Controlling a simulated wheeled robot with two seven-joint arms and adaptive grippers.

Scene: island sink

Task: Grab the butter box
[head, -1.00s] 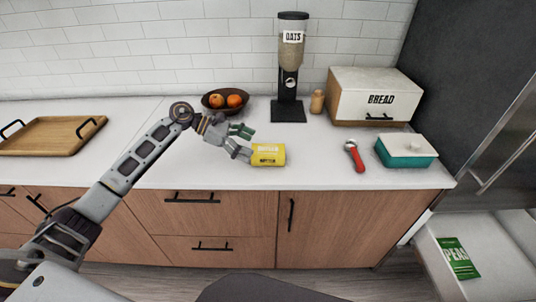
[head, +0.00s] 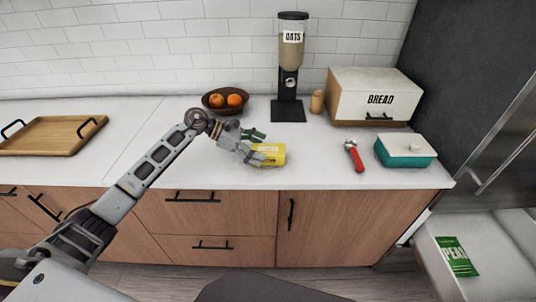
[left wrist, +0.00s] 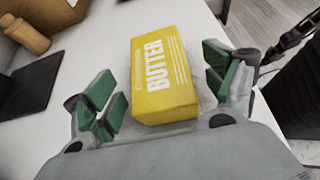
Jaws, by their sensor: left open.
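The yellow butter box (head: 272,157) lies on the white counter near its front edge, below the oats dispenser in the head view. It also shows in the left wrist view (left wrist: 163,75), with "BUTTER" printed on its top. My left gripper (head: 259,145) is at the box's left end and partly covers it. In the left wrist view its green-padded fingers (left wrist: 160,90) are open, one on each side of the box, with a gap on both sides. My right gripper does not show.
Behind stand a fruit bowl (head: 226,101), an oats dispenser (head: 289,65) and a bread box (head: 372,98). A red-handled tool (head: 354,156) and a teal butter dish (head: 406,157) lie to the right. A wooden tray (head: 50,137) is far left. The counter between tray and arm is clear.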

